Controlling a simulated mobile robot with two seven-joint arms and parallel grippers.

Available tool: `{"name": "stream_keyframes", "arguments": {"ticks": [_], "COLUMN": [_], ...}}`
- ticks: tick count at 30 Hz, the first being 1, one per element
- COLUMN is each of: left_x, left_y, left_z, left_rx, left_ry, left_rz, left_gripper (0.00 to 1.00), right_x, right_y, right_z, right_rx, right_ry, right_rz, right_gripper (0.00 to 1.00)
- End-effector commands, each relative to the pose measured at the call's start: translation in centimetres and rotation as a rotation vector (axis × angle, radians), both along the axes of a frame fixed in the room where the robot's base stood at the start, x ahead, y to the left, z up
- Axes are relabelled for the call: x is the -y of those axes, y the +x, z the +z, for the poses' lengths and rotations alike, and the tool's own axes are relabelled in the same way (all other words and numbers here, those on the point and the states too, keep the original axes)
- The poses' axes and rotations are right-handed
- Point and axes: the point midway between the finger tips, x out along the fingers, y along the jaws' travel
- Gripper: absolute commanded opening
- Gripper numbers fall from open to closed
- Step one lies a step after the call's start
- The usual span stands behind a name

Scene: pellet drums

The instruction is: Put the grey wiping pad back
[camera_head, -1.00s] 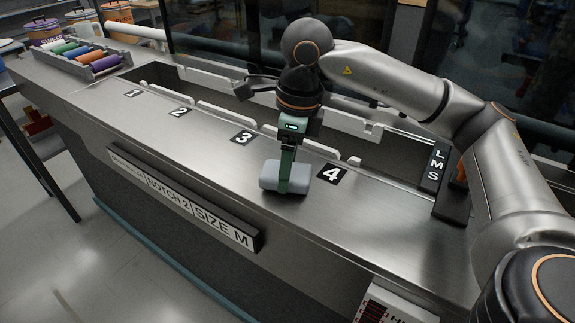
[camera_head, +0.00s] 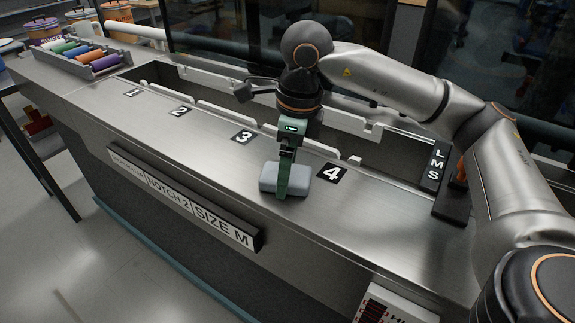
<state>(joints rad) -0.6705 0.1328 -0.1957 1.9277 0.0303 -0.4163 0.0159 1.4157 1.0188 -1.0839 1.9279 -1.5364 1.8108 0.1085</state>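The grey wiping pad (camera_head: 269,178) is a pale rounded block low over the steel counter, between the number labels 3 and 4. I cannot tell if it touches the counter. My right gripper (camera_head: 285,180), with green fingers, points down at the pad from my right arm. One finger lies across the middle of the pad's near face, and the other is hidden behind it. The gripper looks shut on the pad. My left gripper is not in view.
Behind the labels runs a long recessed trough (camera_head: 405,156) with notched rails. A black L-M-S block (camera_head: 438,168) stands at the right. A rack of coloured rolls (camera_head: 85,55) is at the far left. The counter around labels 1 and 2 is clear.

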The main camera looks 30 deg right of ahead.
Motion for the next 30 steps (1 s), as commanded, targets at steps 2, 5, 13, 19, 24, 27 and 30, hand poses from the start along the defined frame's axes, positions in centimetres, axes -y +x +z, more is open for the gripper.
{"name": "stream_keyframes", "arguments": {"ticks": [2,5,13,19,24,27,30], "left_x": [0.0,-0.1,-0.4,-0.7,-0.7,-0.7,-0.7], "left_y": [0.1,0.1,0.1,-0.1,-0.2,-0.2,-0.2], "left_z": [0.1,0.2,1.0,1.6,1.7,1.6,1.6], "left_rx": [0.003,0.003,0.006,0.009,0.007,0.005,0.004], "left_ry": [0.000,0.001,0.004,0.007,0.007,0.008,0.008], "left_rz": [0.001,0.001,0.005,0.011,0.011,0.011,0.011], "left_gripper": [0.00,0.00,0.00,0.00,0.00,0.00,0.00], "right_x": [0.0,0.2,0.7,1.0,1.1,1.1,1.0], "right_y": [0.0,-0.2,-0.7,-0.9,-1.0,-1.0,-1.0], "right_z": [1.1,2.9,9.2,11.6,12.0,12.0,12.0], "right_rx": [0.003,0.006,0.005,0.002,0.000,0.000,0.000], "right_ry": [0.002,0.001,0.001,-0.001,0.000,0.000,0.000], "right_rz": [-0.001,0.000,-0.001,0.000,0.000,0.000,0.000], "right_gripper": [1.00,1.00,1.00,1.00,1.00,1.00,1.00]}}
